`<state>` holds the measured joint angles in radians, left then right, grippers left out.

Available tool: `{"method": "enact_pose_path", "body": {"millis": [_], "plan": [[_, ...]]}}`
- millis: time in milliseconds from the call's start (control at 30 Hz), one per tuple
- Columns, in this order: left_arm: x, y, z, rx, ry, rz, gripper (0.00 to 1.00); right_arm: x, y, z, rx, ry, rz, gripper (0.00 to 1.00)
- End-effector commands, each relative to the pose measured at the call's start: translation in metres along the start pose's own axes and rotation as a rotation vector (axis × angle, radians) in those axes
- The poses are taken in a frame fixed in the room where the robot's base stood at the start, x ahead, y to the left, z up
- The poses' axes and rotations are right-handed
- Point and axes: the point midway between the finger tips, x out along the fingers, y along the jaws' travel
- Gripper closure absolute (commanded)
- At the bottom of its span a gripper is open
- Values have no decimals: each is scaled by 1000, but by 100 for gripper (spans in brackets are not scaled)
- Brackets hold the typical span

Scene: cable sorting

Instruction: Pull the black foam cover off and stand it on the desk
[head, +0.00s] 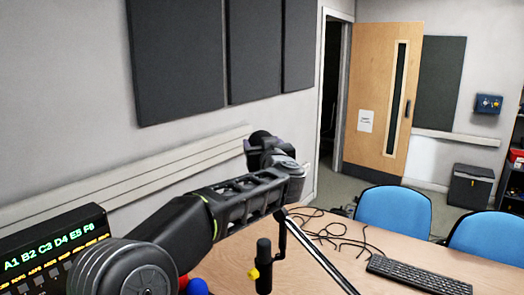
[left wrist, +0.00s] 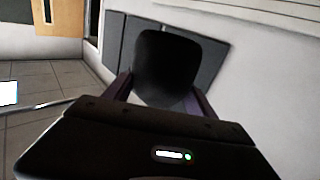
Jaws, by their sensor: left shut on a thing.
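The black foam cover (left wrist: 168,62) is a rounded dark piece between the two fingers of my left gripper (left wrist: 162,98) in the left wrist view. In the head view the cover (head: 259,136) shows as a small dark knob at the end of my left gripper (head: 264,152). The gripper is shut on it and holds it in the air, against the wall behind. The microphone (head: 264,266) is a dark upright body on a boom, with a yellow knob on its side. It is apart from the cover. My right gripper is not in view.
The wooden desk (head: 330,277) holds a tangle of black cables (head: 330,228) and a keyboard (head: 418,275). A blue ball (head: 196,287) and a display box (head: 52,250) are at lower left. Blue chairs (head: 393,212) stand behind the desk.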

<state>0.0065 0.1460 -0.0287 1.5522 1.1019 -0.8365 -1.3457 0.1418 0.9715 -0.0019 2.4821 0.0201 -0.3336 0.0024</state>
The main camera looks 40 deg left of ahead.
Motion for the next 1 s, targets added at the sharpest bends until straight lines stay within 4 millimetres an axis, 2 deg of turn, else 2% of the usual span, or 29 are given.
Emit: {"method": "enact_pose_path", "body": {"millis": [1000], "plan": [[0, 3, -51, 0, 0, 0, 73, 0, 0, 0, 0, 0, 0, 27]]}}
